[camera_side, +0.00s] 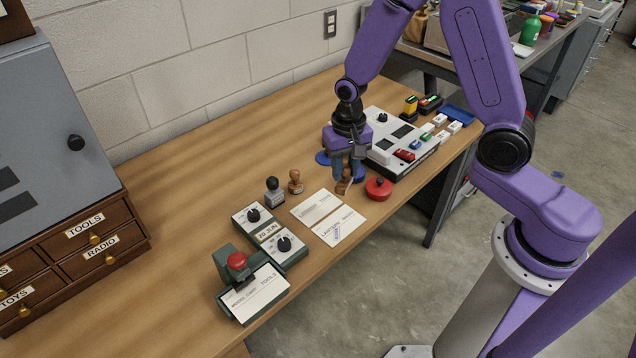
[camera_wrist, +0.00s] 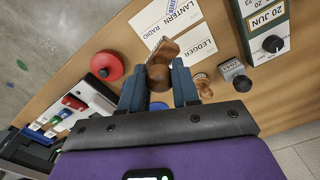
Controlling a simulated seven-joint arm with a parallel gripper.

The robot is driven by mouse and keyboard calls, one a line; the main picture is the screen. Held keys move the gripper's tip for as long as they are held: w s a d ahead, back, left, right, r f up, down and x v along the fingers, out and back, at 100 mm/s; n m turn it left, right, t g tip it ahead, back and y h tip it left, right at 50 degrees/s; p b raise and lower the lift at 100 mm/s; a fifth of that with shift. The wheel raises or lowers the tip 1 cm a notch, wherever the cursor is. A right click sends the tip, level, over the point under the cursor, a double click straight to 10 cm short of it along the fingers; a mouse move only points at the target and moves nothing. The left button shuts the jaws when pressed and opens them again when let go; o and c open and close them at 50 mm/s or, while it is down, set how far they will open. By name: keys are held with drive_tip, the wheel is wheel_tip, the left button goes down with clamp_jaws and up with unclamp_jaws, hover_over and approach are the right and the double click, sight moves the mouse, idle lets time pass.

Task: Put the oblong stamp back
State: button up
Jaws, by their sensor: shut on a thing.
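My gripper (camera_side: 349,168) is shut on a brown wooden stamp (camera_side: 344,186), just beyond the paper cards. In the wrist view the stamp (camera_wrist: 162,53) sits between my dark blue fingers (camera_wrist: 159,85), with its oblong block tilted toward the cards. Its handle is partly hidden by the fingers. A smaller wooden stamp (camera_side: 296,181) stands upright next to a black-knobbed stamp (camera_side: 275,192); they also show in the wrist view (camera_wrist: 203,84). A blue round piece (camera_side: 322,157) lies beside my gripper, and more blue shows behind the fingers.
Two cards, a ledger card (camera_side: 314,206) and a lantern card (camera_side: 345,222), lie in front. A dated knob unit (camera_side: 285,246) and green press (camera_side: 237,262) stand left. Bare table lies behind.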

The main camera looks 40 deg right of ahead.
drive_tip(key=w+d+r+m, duration=0.1)
drive_tip(key=d+r+m, duration=0.2)
drive_tip(key=d+m, duration=0.15)
drive_tip(key=w+f, duration=0.3)
drive_tip(key=w, duration=0.1)
drive_tip(key=w+f, duration=0.3)
drive_tip(key=w, duration=0.2)
drive_tip(key=w+f, duration=0.4)
drive_tip(key=w, duration=0.1)
drive_tip(key=shift+w+d, duration=0.2)
drive_tip(key=shift+d, duration=0.1)
drive_tip(key=shift+f, duration=1.5)
drive_tip(key=shift+f, duration=0.2)
drive_tip(key=o, duration=0.9)
drive_tip(key=shift+c, duration=0.2)
